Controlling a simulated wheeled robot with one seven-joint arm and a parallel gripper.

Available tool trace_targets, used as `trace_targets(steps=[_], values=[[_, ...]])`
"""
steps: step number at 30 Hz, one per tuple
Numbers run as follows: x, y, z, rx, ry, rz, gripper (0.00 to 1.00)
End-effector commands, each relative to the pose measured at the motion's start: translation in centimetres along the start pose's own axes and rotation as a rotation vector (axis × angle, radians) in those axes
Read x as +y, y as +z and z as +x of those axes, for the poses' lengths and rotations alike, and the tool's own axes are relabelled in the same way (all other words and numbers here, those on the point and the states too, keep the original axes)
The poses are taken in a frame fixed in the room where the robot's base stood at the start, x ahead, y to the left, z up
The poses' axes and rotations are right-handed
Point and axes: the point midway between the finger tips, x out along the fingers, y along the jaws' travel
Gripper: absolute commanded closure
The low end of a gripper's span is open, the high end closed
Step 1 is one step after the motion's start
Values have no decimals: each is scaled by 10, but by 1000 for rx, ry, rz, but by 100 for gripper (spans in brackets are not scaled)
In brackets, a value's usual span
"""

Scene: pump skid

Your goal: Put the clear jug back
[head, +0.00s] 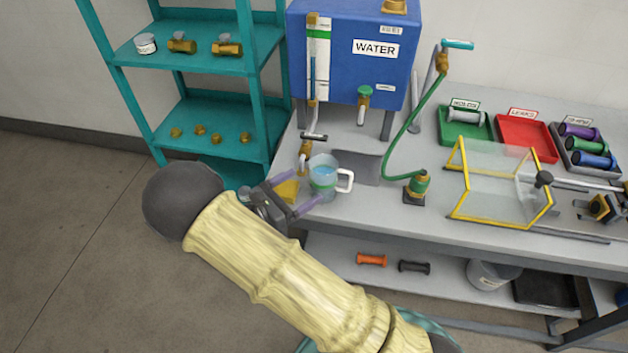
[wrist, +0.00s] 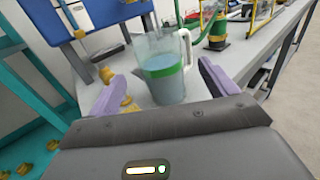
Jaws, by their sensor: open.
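The clear jug (head: 323,172) stands upright at the bench's left front, close to the brass tap below the blue water tank. It holds bluish water, has a green band, and its white handle points right. It also shows in the wrist view (wrist: 163,70). My gripper (head: 299,192) is open, with purple fingers reaching toward the jug from the front left. In the wrist view the open gripper (wrist: 160,88) has one finger on each side of the jug; I cannot tell whether either touches it.
A darker grey square (head: 366,168) lies on the bench right of the jug. A yellow block (head: 287,190) is beside my fingers. A green hose (head: 400,130) and yellow-framed clear guard (head: 500,185) stand to the right. Teal shelves (head: 205,150) stand left.

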Motion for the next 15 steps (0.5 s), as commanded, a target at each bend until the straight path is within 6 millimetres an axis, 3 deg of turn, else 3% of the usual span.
trace_targets(steps=[6,15], values=[[1,-1,-34,2,3,2,15],[0,0,-40,1,2,1,15]])
